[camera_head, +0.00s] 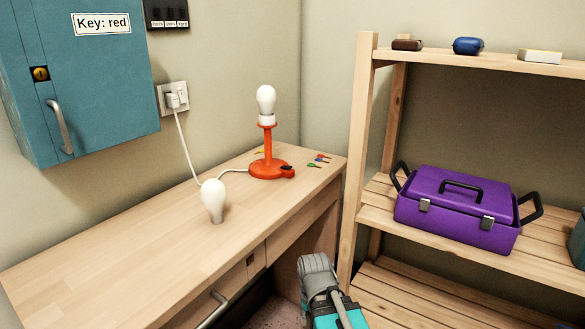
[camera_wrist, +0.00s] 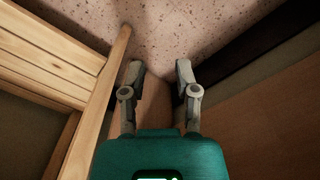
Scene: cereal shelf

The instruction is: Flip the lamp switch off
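The lamp (camera_head: 268,150) stands upright at the far end of the desk, with a red-orange base and stem and a bare white bulb (camera_head: 266,100) on top. I cannot tell whether the bulb is lit. A small dark part, seemingly the switch (camera_head: 288,171), sits on the right side of the base; its position is too small to read. A white cord runs from the lamp to the wall. My gripper (camera_wrist: 158,75) is open and empty in the wrist view, its fingers pointing toward the floor between shelf and desk. It is low, apart from the lamp.
A loose white bulb (camera_head: 213,200) stands on the desk (camera_head: 120,250). A plug sits in the wall outlet (camera_head: 172,97). Small coloured keys (camera_head: 318,160) lie right of the lamp. A teal cabinet (camera_head: 80,90) hangs left. The wooden shelf (camera_head: 352,185) holds a purple toolbox (camera_head: 455,215).

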